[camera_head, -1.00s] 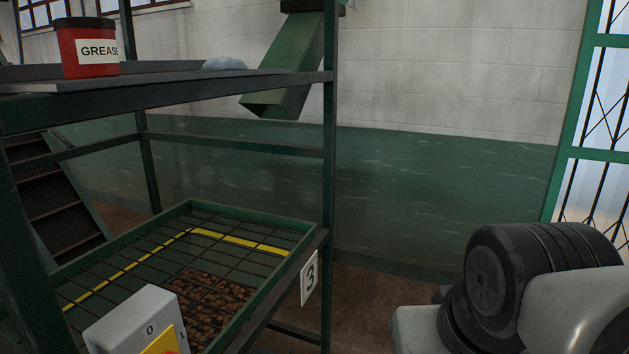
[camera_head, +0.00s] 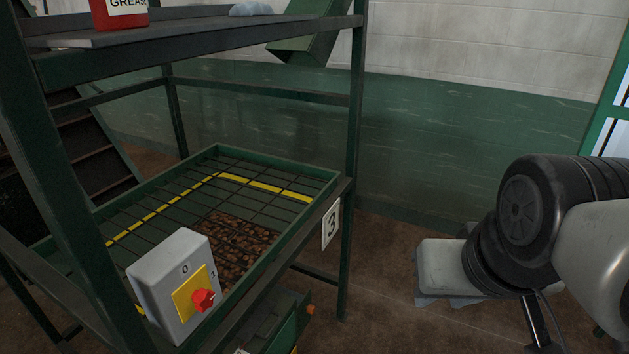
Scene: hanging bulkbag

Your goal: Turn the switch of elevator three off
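The switch is a grey box (camera_head: 165,280) at the lower left, fixed on the near side of the green frame. Its front has a yellow plate (camera_head: 184,307) with a red rotary knob (camera_head: 203,299). A "0" is printed above the plate and a "1" to its upper right. I cannot tell clearly which mark the knob points to. A white sign with "3" (camera_head: 331,224) hangs on the frame to the right of the switch.
Behind the switch is a green tray with a grate (camera_head: 318,177) over brown lumps (camera_head: 240,240). A shelf above holds a red grease tub (camera_head: 118,14). A frame post (camera_head: 70,190) stands left of the switch. Brown floor (camera_head: 390,310) is open between the frame and my arm.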

